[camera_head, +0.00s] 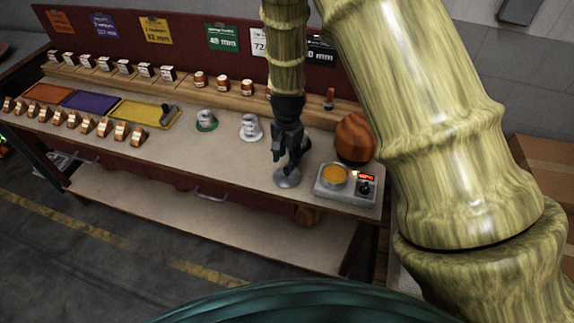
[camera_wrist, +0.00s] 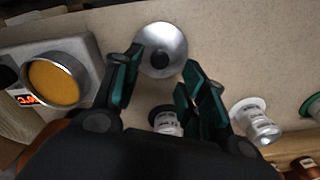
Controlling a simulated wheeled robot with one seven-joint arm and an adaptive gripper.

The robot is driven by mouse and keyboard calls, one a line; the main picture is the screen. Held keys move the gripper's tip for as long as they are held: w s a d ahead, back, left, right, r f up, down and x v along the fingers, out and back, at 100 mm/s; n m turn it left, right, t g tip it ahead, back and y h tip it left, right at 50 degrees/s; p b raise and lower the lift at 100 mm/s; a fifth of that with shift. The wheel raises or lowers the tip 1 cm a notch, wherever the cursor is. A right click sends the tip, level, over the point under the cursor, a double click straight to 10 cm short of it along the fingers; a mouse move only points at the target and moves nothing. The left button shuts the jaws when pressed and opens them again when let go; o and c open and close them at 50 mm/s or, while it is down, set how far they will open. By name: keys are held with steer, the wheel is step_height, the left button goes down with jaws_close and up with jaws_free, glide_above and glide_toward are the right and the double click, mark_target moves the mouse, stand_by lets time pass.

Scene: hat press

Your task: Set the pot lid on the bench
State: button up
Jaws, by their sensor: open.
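The pot lid (camera_head: 288,178) is a round silver disc with a dark knob, lying flat on the bench (camera_head: 235,172) near its front edge. In the wrist view the lid (camera_wrist: 161,50) lies just beyond my fingertips, knob facing up. My gripper (camera_head: 287,152) points down above and close to the lid. In the wrist view my gripper's green-padded fingers (camera_wrist: 163,68) are spread apart with nothing between them. The pot (camera_head: 335,175) with orange contents sits uncovered on a small heater with a red display, right of the lid; it also shows in the wrist view (camera_wrist: 55,80).
An orange-brown rounded object (camera_head: 354,138) stands behind the heater (camera_head: 362,190). White spools (camera_head: 250,127) stand left of my gripper. Coloured trays (camera_head: 88,102) and several small blocks fill the left side. The bench front between is clear.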

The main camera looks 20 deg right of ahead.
step_height(320, 180, up, 6)
steer(key=b, duration=0.1)
stand_by(0.4)
